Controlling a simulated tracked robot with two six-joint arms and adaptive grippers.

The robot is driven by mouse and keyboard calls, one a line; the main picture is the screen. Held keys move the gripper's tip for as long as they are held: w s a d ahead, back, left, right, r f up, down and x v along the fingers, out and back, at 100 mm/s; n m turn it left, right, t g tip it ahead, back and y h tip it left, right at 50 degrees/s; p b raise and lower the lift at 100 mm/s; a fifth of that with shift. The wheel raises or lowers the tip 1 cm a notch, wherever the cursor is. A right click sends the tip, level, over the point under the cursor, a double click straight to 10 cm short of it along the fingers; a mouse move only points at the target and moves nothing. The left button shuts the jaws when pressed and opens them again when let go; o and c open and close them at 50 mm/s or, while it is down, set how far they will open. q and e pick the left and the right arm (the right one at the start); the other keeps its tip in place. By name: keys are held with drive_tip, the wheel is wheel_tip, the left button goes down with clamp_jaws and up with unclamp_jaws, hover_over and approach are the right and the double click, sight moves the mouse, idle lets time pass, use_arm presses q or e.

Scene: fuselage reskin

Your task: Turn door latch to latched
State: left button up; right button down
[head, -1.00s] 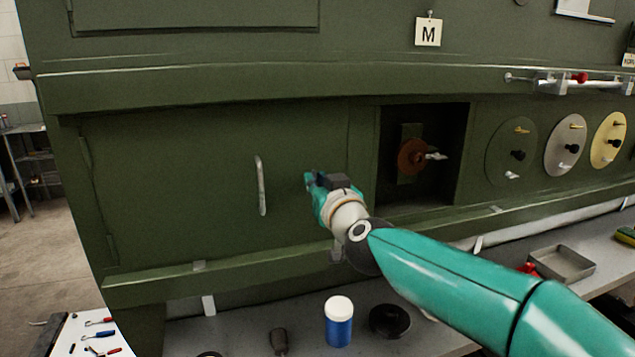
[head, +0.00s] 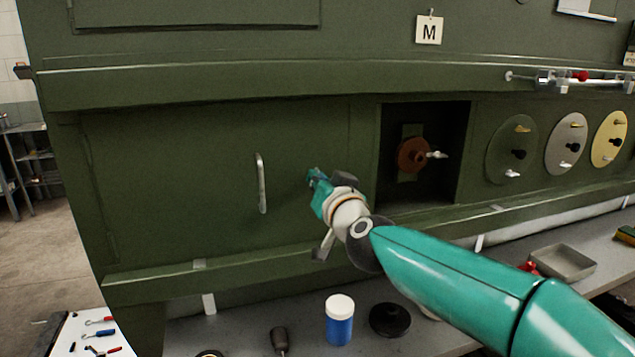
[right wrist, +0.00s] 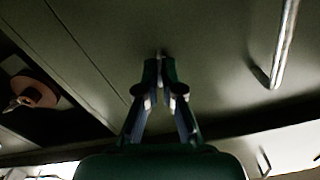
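The green door (head: 200,190) with an upright pale bar handle (head: 262,183) fills the left of the head view. My right gripper (head: 316,176) is at the door surface, to the right of the handle. In the right wrist view its fingertips (right wrist: 160,70) come together around a small piece, seemingly the door latch (right wrist: 160,54), with only its end showing. The gripper and dim light hide most of the latch, so I cannot tell its angle. The handle also shows in the right wrist view (right wrist: 284,45). My left gripper is not in view.
Right of the door is a dark recess with a red-brown disc (head: 411,155). Several round plates (head: 566,145) are further right. Below, a bench (head: 250,325) holds a blue jar (head: 339,322), a black round part (head: 390,320) and a metal tray (head: 562,263).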

drive_tip(key=shift+d+f+m+b, duration=0.15)
drive_tip(key=shift+m+b, duration=0.55)
drive_tip(key=shift+m, duration=2.9)
drive_tip(key=shift+f+m+b, duration=0.1)
drive_tip(key=shift+m+b, duration=0.55)
drive_tip(key=shift+m, duration=2.95)
drive_tip(key=c, duration=1.3)
unclamp_jaws()
drive_tip(key=shift+w+d, duration=0.1)
drive_tip(key=shift+c, duration=0.2)
